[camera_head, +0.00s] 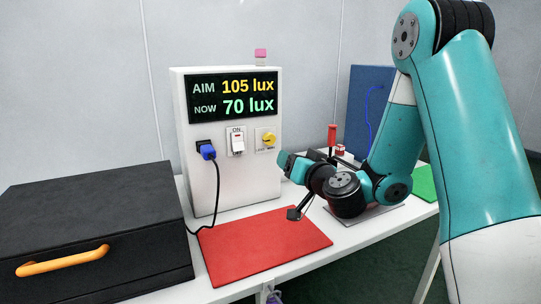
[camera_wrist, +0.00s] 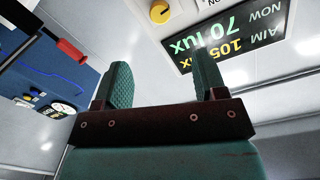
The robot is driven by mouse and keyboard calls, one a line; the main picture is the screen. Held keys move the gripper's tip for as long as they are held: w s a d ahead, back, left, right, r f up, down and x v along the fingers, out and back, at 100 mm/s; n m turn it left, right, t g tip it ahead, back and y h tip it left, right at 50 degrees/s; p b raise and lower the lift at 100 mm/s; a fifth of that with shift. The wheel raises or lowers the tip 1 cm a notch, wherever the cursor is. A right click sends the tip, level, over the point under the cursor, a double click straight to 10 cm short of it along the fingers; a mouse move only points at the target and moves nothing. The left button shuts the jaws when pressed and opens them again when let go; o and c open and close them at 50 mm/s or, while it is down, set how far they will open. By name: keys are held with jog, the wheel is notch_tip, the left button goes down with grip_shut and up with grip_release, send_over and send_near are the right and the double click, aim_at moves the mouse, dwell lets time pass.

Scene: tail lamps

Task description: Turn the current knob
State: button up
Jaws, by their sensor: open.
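The yellow current knob (camera_head: 269,139) sits on the front of a white box (camera_head: 200,185), at the right below its display. The display (camera_head: 233,97) reads AIM 105 lux and NOW 70 lux. In the wrist view the knob (camera_wrist: 160,11) shows at the top, beyond my fingers and apart from them. My gripper (camera_wrist: 160,85) is open, with nothing between its two green fingers. In the head view my gripper (camera_head: 284,163) is just below and right of the knob, and its fingers are partly hidden by the wrist.
A white rocker switch (camera_head: 236,141) and a blue plug (camera_head: 207,151) with a black cable are left of the knob. A red mat (camera_head: 262,245) lies in front. A black case (camera_head: 90,230) stands left. A blue panel (camera_head: 368,110) and a red-handled tool (camera_head: 332,137) are right.

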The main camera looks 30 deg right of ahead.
jog(key=d+n+b, duration=0.1)
jog(key=n, duration=0.2)
jog(key=p, duration=1.8)
send_near(271, 140)
jog(key=w, duration=0.9)
jog(key=shift+d+r, duration=0.1)
jog(key=shift+d, duration=0.1)
jog(key=shift+w+d+f+p, duration=0.1)
jog(key=shift+w+f+p, duration=0.2)
jog(key=shift+w, duration=0.3)
jog(key=shift+c, duration=0.4)
jog(key=c, duration=0.8)
jog(key=shift+c, duration=0.2)
